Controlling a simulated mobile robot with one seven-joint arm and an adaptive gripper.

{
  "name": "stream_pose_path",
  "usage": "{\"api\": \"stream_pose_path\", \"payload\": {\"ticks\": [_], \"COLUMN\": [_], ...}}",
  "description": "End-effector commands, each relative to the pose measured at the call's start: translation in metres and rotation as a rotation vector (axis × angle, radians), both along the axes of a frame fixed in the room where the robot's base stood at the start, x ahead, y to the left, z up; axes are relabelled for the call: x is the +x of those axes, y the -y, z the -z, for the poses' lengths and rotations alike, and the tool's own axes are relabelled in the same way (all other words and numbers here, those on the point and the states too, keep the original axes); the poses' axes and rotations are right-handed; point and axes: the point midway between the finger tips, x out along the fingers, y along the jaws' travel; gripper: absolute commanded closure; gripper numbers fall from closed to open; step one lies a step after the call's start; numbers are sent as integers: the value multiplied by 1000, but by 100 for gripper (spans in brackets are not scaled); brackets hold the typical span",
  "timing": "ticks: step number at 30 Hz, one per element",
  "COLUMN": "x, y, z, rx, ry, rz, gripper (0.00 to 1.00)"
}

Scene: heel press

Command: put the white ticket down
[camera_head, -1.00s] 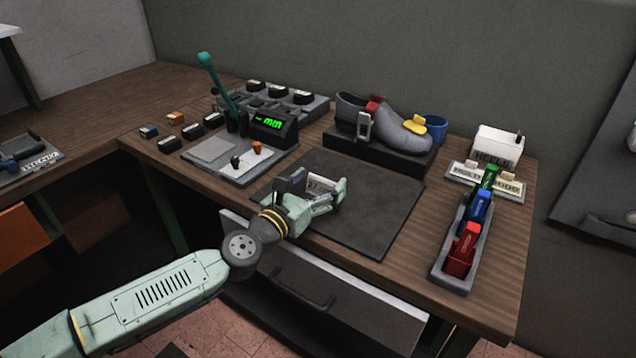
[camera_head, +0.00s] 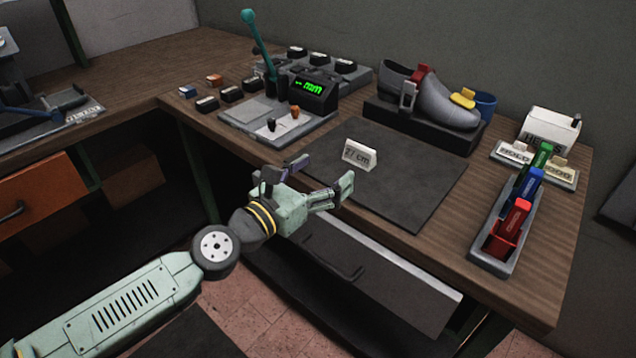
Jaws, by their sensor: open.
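The white ticket (camera_head: 359,155) stands upright like a small tent on the dark mat (camera_head: 413,190), with dark print ending in "cm" on its front. My gripper (camera_head: 335,188) is open and empty. It is in front of the ticket, to its lower left, near the front edge of the bench, and apart from it. Nothing hides the front of the ticket.
A grey shoe (camera_head: 443,103) sits on a black block behind the mat. A press with a teal lever (camera_head: 258,45) and a green display (camera_head: 312,86) stands at the back left. A tray (camera_head: 497,264) of coloured tools is at the right. The mat around the ticket is clear.

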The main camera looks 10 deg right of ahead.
Motion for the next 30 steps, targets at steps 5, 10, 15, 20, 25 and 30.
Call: {"api": "stream_pose_path", "payload": {"ticks": [5,10,15,20,25,30], "x": [-7,-8,-8,-22,-79,-155], "y": [-8,-9,-3,20,7,-69], "z": [1,0,-16,-112,-266,-374], "rx": [0,0,-31,-229,-599,-964], "ry": [0,0,15,87,177,237], "rz": [0,0,12,84,236,411], "gripper": [23,23,23,23,23,23]}}
